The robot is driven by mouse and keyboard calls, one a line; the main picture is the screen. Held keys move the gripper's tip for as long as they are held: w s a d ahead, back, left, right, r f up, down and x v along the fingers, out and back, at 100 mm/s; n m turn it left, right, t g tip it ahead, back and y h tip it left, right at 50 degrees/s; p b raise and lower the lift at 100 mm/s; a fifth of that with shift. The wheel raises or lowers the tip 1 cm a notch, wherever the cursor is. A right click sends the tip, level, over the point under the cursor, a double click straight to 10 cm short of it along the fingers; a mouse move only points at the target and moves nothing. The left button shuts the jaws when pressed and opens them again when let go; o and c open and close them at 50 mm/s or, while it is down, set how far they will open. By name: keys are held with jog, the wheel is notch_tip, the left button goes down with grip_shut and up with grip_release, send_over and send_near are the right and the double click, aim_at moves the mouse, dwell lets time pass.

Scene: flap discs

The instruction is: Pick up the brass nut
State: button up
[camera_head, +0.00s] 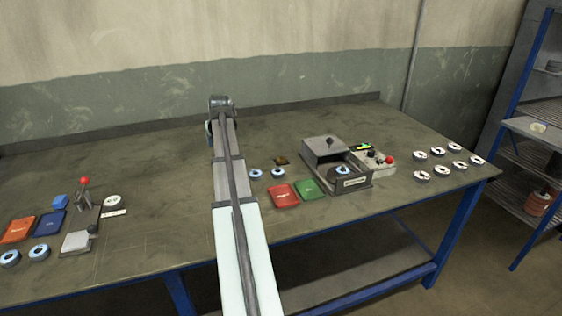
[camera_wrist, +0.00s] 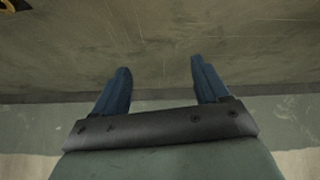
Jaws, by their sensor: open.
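A small dark brass-brown piece (camera_head: 281,160), which looks like the brass nut, lies on the workbench right of my arm, behind the red and green pads. It is too small in the head view to make out its shape. In the wrist view, part of a brass-coloured thing (camera_wrist: 14,5) shows at the top left corner, cut off by the edge. My gripper (camera_wrist: 159,68) is open, with two blue fingers apart and nothing between them. In the head view, its end is mostly hidden by my arm near the back of the bench, left of the brass piece.
Two ringed discs (camera_head: 267,174) lie just in front of the brass piece. A red pad (camera_head: 284,196), a green pad (camera_head: 309,189) and a grey boxed fixture (camera_head: 324,150) stand to the right. Several discs lie at far right. The back wall (camera_head: 150,100) is close behind.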

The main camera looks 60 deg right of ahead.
jog(key=s+d+m+g, duration=0.1)
jog(key=s+d+m, duration=0.15)
jog(key=s, duration=0.35)
jog(key=s+d+r+m+g, duration=0.1)
jog(key=s+d, duration=0.3)
jog(key=s, duration=0.3)
jog(key=s+d+m, duration=0.2)
jog(key=s+d, duration=0.2)
jog(key=s, duration=0.2)
send_over(281, 160)
jog(key=a, duration=0.2)
jog(key=shift+n+y, duration=0.25)
jog(key=shift+y, duration=0.05)
notch_tip(281, 160, down, 8)
jog(key=shift+s+d+r, duration=0.1)
jog(key=shift+d+r, duration=0.05)
jog(key=shift+r, duration=0.05)
jog(key=shift+s+d+x, duration=0.1)
jog(key=shift+s+x, duration=0.05)
jog(key=shift+x, duration=0.75)
jog(key=shift+s+d+x, duration=0.1)
jog(key=shift+x, duration=0.8)
jog(key=shift+s+d+x, duration=0.1)
jog(key=shift+s+x, duration=0.05)
jog(key=shift+x, duration=0.75)
jog(key=c, duration=1.2)
